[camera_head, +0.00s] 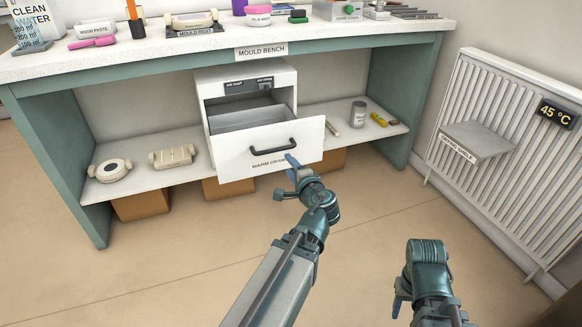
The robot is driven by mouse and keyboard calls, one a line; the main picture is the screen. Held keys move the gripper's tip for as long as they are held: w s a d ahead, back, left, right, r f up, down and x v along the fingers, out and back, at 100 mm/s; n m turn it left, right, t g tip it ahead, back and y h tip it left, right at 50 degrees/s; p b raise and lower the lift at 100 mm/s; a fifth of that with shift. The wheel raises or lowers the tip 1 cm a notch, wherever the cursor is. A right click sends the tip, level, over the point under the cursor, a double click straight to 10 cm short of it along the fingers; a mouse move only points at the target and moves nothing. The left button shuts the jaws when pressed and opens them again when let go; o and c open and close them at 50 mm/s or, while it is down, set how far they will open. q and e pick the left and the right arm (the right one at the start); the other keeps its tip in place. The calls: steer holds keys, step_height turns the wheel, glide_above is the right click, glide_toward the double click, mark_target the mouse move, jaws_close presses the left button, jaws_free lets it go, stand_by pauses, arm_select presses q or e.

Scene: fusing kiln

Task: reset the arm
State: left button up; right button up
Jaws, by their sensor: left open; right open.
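My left gripper (285,178) is open and empty. It is at the lower right of the front of the open warm drawer (255,160), below the dark handle (272,147). I cannot tell whether a fingertip touches the drawer front. My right gripper (400,294) is open, low at the right of the view, pointing down over the floor. It is mostly hidden behind its own wrist, with a blue finger showing.
The mould bench (262,51) spans the back, with a low shelf (150,183) holding moulds, a grey can (357,114) and small tubes. The floor (150,270) is clear at front left.

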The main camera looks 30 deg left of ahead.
arm_select(q)
steer(key=s+d+f+n+g+h+p, duration=0.2)
steer(key=s+d+f+g+h+p, duration=0.15)
steer(key=d, duration=0.55)
steer(key=s+d+f+n+g+h+p, duration=0.25)
steer(key=s+d+f+h, duration=0.2)
steer(key=d, duration=0.45)
steer(key=s+d+g+h+p, duration=0.3)
steer(key=s+d+g, duration=0.2)
steer(key=s+d, duration=0.55)
step_height(320, 180, up, 36)
steer(key=w+p, duration=0.1)
steer(key=p, duration=3.5)
steer(key=shift+w+d+r+t+p, duration=0.15)
steer(key=shift+w+d+t+p, duration=0.2)
steer(key=shift+d, duration=0.1)
